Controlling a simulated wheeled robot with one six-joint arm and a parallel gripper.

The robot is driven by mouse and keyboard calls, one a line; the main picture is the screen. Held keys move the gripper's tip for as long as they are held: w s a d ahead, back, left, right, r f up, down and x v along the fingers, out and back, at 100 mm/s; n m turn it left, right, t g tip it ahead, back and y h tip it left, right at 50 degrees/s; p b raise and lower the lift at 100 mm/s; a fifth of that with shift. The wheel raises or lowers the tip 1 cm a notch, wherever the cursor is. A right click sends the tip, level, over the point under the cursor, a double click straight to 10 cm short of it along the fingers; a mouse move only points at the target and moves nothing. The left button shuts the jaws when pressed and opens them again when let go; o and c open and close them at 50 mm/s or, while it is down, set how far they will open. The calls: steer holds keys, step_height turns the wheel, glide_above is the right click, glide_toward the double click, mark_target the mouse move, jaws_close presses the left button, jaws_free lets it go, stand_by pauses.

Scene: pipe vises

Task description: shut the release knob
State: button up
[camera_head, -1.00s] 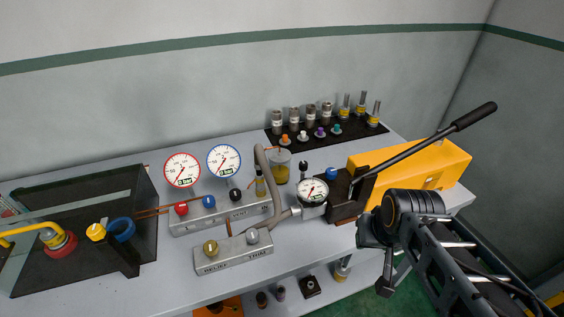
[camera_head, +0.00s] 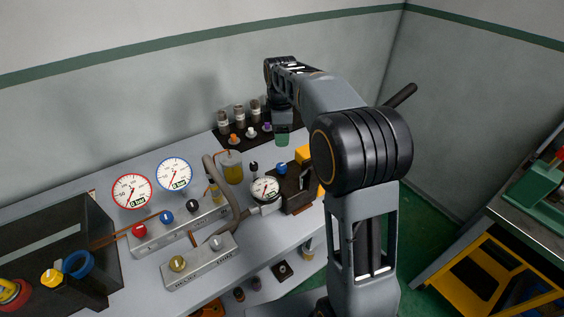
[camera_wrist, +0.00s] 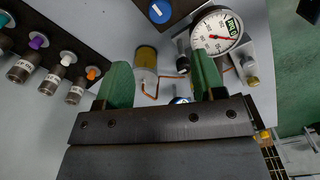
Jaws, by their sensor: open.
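A blue round knob (camera_head: 281,168) sits on the dark block of the hand pump, and it also shows at the top edge of the wrist view (camera_wrist: 160,11). I read no label on it, so I cannot confirm it is the release knob. A black knob (camera_head: 254,167) stands beside the white pressure gauge (camera_head: 265,188). My gripper (camera_wrist: 163,80) is open and empty, with its green fingers apart and pointing down. In the head view its green fingertip (camera_head: 282,139) is above the bench, behind the blue knob and apart from it. My arm hides much of the pump.
A jar of yellow liquid (camera_head: 233,172), a hose (camera_head: 222,190) and a rack of fittings (camera_head: 232,137) stand close by. The pump lever (camera_head: 401,95) sticks up at the right. A valve block (camera_head: 200,262) lies in front.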

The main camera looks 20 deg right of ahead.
mark_target(281, 166)
step_height(281, 166, down, 13)
steer(key=shift+p, duration=0.45)
steer(key=shift+c, duration=0.2)
steer(key=c, duration=0.9)
